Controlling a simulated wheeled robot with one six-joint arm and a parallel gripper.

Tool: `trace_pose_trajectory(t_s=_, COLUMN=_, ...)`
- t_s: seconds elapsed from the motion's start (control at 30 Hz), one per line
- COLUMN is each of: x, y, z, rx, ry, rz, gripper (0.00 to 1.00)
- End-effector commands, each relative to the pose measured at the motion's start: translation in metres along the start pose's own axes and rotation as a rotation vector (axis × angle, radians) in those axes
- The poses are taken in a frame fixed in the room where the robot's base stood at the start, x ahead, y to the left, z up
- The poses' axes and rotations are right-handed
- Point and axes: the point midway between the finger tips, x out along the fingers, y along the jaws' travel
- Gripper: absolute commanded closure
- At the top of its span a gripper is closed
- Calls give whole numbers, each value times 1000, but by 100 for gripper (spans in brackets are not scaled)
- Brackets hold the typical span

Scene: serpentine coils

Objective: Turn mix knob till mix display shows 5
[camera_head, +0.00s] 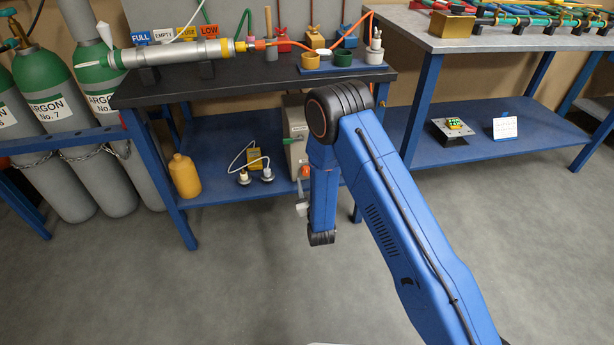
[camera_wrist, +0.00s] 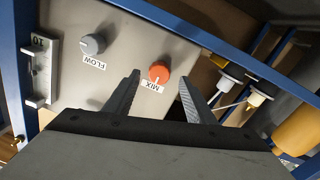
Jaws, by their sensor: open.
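The orange mix knob (camera_wrist: 159,72), with a MIX label (camera_wrist: 152,87) beside it, is on the pale panel (camera_wrist: 140,40) in the wrist view. My gripper (camera_wrist: 160,78) is open, with one finger on each side of the knob in the picture. I cannot tell whether the fingers reach its depth or touch it. No mix display is clearly readable. In the head view, the grey machine (camera_head: 294,128) with an orange spot stands on the lower shelf, partly behind my arm. My gripper is mostly hidden there.
A grey FLOW knob (camera_wrist: 93,44) is left of the mix knob. A metal-edged gauge (camera_wrist: 40,70), apparently marked 10, is at far left. White plugs (camera_wrist: 257,98) and a yellow bottle (camera_wrist: 300,130) are at right. Blue bench legs (camera_head: 158,180) frame the shelf.

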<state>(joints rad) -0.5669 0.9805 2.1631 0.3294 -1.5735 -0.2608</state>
Motion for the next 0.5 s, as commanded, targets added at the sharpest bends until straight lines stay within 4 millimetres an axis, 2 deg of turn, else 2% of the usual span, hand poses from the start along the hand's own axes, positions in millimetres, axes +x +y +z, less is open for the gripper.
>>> trace_pose_trajectory(t_s=0.2, x=30, y=0, z=0, rx=1, ry=1, rz=0, gripper=50)
trace_pose_trajectory(t_s=0.5, x=42, y=0, z=0, rx=0, ry=-1, rz=-1, gripper=50)
